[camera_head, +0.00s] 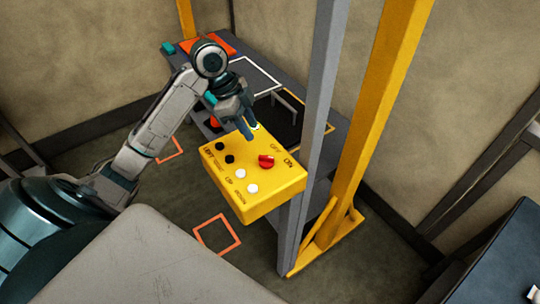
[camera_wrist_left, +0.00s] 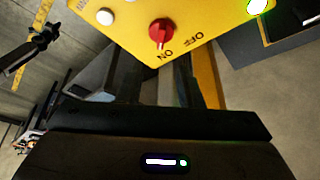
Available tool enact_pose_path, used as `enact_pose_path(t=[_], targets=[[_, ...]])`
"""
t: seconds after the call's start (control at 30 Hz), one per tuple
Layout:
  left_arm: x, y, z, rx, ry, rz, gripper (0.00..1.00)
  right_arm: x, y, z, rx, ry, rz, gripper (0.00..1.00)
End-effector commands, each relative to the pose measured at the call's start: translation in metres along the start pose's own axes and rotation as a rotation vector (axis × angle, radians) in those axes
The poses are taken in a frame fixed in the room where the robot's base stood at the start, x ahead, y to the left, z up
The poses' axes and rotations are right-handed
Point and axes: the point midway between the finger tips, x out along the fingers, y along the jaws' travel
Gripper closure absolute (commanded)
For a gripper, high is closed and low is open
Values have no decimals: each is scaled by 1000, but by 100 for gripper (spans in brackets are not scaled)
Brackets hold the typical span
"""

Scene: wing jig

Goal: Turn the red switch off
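The red switch (camera_head: 266,161) is a knob on top of a yellow control box (camera_head: 272,197). Its grip appears to point toward the ON label, with OFF printed to one side. In the left wrist view the red switch (camera_wrist_left: 161,32) is just beyond the fingers. My left gripper (camera_head: 247,132) hovers by the far edge of the box, apart from the switch. In the left wrist view its two dark fingers (camera_wrist_left: 158,82) stand apart with nothing between them. My right gripper cannot be made out.
Black and white buttons (camera_head: 252,188) sit on the box left of the switch. A lit green lamp (camera_wrist_left: 258,5) is near its far edge. A grey post (camera_head: 322,100) and a yellow post (camera_head: 375,110) rise at the right. A grey bench (camera_head: 270,62) stands behind.

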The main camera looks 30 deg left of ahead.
Motion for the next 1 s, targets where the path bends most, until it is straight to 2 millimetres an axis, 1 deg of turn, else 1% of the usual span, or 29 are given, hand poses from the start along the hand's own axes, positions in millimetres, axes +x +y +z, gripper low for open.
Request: enact_pose_path(t=[0.07,0.17,0.4,0.6,0.7,0.8,1.0], targets=[[6,0,-1,3,1,4,67,-3,0,-2,0,2,0,100],[19,1,-1,1,2,6,67,-9,1,-5,0,5,0,100],[64,1,-2,-3,3,7,67,-24,2,-8,0,8,0,100],[93,1,-1,-2,2,3,67,-32,2,-8,0,6,0,100],[101,0,-1,-1,1,2,67,-34,3,-7,0,5,0,100],[105,0,0,0,0,1,67,-35,3,-7,0,4,0,100],[106,0,0,1,0,1,67,-34,2,-6,0,4,0,100]])
